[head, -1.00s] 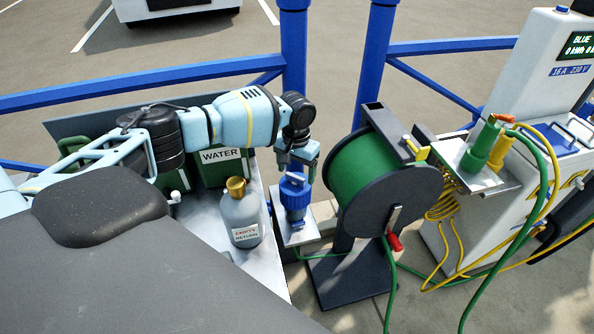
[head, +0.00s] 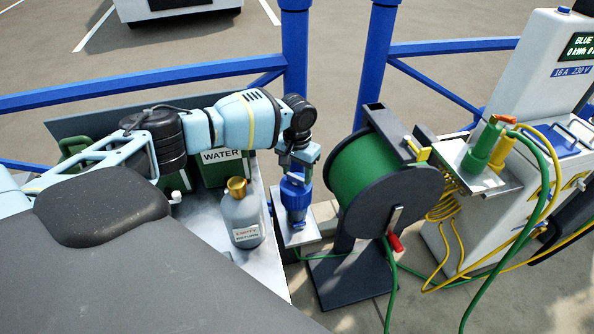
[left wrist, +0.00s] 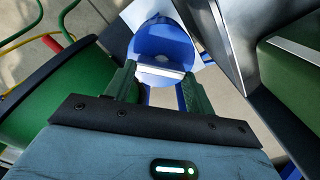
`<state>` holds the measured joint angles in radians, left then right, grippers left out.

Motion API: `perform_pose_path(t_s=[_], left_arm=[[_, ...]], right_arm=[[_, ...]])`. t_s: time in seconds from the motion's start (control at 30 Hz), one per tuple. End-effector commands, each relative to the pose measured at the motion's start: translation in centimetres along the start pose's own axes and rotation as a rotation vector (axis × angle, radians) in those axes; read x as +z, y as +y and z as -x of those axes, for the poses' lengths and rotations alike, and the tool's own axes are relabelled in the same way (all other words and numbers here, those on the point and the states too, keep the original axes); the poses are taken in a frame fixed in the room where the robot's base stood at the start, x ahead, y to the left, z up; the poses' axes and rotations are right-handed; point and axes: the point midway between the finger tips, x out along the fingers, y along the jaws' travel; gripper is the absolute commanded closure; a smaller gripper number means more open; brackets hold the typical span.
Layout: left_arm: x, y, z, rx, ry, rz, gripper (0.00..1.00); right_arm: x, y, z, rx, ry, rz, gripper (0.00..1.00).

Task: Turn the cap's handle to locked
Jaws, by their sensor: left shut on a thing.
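The blue cap (head: 295,190) sits on a small metal plate beside the grey counter, in the middle of the head view. In the left wrist view the round blue cap (left wrist: 165,42) lies straight ahead of my fingers, with a pale bar handle (left wrist: 157,71) across it. My left gripper (head: 298,172) points down at the cap's top from above. In the left wrist view, its two green fingers (left wrist: 158,80) stand on either side of the bar handle and are shut on it. The fingers hide the handle's ends. No lock marking is readable. My right gripper is not in view.
A green hose reel (head: 385,180) stands close to the right of the cap. A grey bottle with a gold top (head: 240,212) and green WATER cans (head: 222,168) stand to the left. Blue railings (head: 140,88) run behind. A white pedestal (head: 520,90) stands at the right.

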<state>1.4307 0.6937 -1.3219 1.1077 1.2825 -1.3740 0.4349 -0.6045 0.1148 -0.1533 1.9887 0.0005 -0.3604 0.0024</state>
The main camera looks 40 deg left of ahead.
Motion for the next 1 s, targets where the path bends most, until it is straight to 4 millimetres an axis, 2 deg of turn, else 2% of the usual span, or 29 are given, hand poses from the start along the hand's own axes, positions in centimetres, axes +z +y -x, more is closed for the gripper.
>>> perform_pose_path(t_s=[0.27,1.0], left_arm=[[0.1,0.2,0.0,0.002,0.0,-0.154,0.69],[0.2,0.5,0.0,0.002,0.0,-0.847,0.69]], right_arm=[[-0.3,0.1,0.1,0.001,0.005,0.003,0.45],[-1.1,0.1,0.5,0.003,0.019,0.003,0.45]])
